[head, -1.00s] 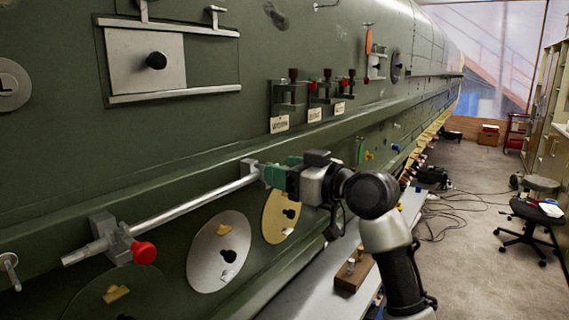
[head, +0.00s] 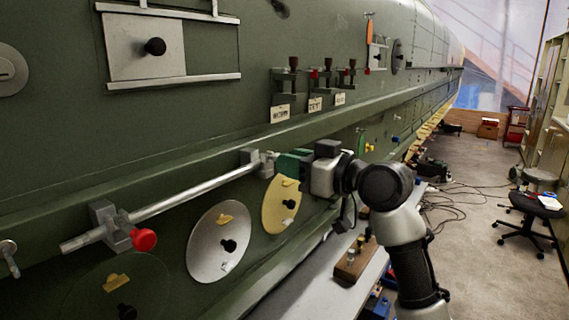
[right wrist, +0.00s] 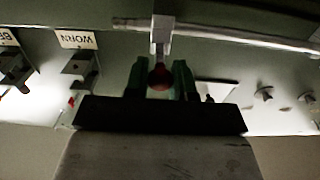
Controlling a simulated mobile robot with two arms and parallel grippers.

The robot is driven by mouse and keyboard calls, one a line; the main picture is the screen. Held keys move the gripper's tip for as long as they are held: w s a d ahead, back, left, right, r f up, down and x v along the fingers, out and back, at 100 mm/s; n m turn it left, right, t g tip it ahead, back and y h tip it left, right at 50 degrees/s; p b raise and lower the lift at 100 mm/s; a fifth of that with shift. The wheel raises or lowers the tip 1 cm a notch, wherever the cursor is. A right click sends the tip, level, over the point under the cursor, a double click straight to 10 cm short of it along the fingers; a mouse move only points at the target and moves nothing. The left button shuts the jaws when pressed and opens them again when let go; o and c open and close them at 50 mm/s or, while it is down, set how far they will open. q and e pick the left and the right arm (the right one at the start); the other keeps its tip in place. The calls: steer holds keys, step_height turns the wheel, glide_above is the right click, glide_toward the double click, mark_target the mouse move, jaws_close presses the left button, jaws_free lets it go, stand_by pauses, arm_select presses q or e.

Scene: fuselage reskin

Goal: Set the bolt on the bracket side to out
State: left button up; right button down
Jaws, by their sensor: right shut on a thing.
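A long metal rod (head: 195,192) runs along the green fuselage side through two grey blocks. The left block (head: 108,222) carries a round red knob (head: 143,239). My right gripper (head: 284,163), with green fingers, is at the right block (head: 252,160). In the right wrist view, the right gripper (right wrist: 160,74) is shut on a dark red knob (right wrist: 160,77) just under that grey block (right wrist: 161,30). This held knob is hidden behind the fingers in the head view. My left gripper is not in view.
Round covers, one silver (head: 212,250) and one yellow (head: 276,212), sit below the rod. Labelled clamps (head: 290,88) stand on the fuselage above. A wooden block with pegs (head: 355,262) lies on the bench below my right arm. The floor at right holds a stool (head: 535,208) and cables.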

steer(key=shift+s+d, duration=0.1)
steer(key=shift+d, duration=0.1)
steer(key=c, duration=1.3)
jaws_free()
steer(key=o, duration=0.3)
steer(key=shift+s+d, duration=0.15)
steer(key=shift+d, duration=0.05)
steer(key=shift+o, duration=0.2)
steer(key=b+v, duration=0.4)
steer(key=v, duration=0.7)
steer(key=shift+b, duration=0.35)
